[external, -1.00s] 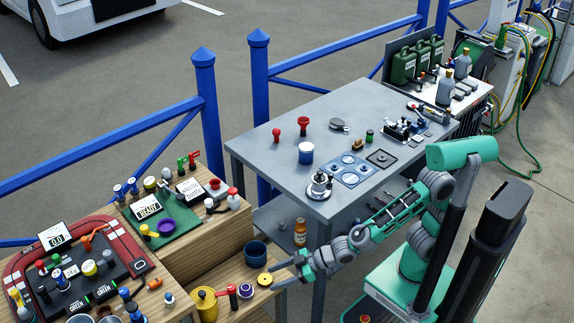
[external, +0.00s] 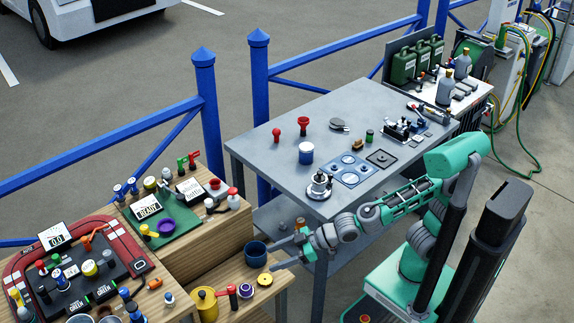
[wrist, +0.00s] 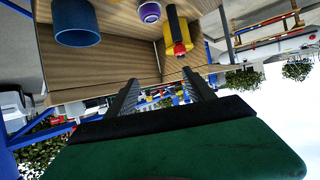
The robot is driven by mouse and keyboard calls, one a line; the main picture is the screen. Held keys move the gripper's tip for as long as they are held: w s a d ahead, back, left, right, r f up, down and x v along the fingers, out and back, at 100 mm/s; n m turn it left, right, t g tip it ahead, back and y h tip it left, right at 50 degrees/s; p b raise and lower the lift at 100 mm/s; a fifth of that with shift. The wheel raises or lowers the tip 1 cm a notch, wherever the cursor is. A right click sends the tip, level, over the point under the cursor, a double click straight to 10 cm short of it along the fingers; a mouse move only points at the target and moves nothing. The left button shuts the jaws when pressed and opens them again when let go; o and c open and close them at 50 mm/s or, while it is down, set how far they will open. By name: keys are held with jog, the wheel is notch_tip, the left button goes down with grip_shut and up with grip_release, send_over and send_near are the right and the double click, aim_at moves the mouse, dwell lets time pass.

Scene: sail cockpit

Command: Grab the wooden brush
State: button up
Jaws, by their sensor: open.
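A small brown item (external: 357,145) lies on the grey table behind the blue plate; it may be the wooden brush, but it is too small to be sure. It does not show clearly in the wrist view. My gripper (external: 275,254) is open and empty, in front of the grey table's left end, beside the wooden shelf. It is well to the left of the brown item and nearer the camera. In the wrist view my two fingers (wrist: 162,88) stand apart with nothing between them.
Close to my fingers a blue cup (external: 256,253) and a yellow round item (external: 264,279) stand on the wooden shelf. The grey table (external: 262,150) holds a metal pot (external: 320,186), a blue can (external: 306,153) and a blue plate (external: 350,170). Its left end is mostly bare.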

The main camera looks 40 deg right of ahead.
notch_tip(320, 180, up, 13)
jog(key=w+d, duration=0.1)
jog(key=w, duration=0.1)
jog(key=w+d+f+m+t+h+p, duration=0.15)
jog(key=w+d+p, duration=0.25)
jog(key=w+d, duration=0.7)
jog(key=w+d+m+t+h+p, duration=0.25)
jog(key=w+d, duration=0.55)
jog(key=d, duration=0.6)
jog(key=r+m+t+h+p, duration=0.1)
jog(key=m+t+h+p, duration=0.1)
jog(key=m+h+p, duration=0.65)
send_over(358, 144)
jog(key=s+p, duration=0.2)
jog(key=s, duration=0.4)
jog(key=n+y, duration=0.1)
jog(key=y, duration=0.1)
jog(key=shift+n, duration=0.25)
jog(key=f, duration=0.5)
jog(key=shift+w+d+f+b, duration=0.1)
jog(key=shift+w+d+b, duration=0.15)
jog(key=shift+w+b, duration=0.15)
jog(key=x, duration=0.7)
jog(key=shift+w+d+f, duration=0.1)
jog(key=shift+d+f, duration=0.2)
jog(key=shift+f, duration=0.15)
jog(key=shift+c, duration=0.2)
grip_shut()
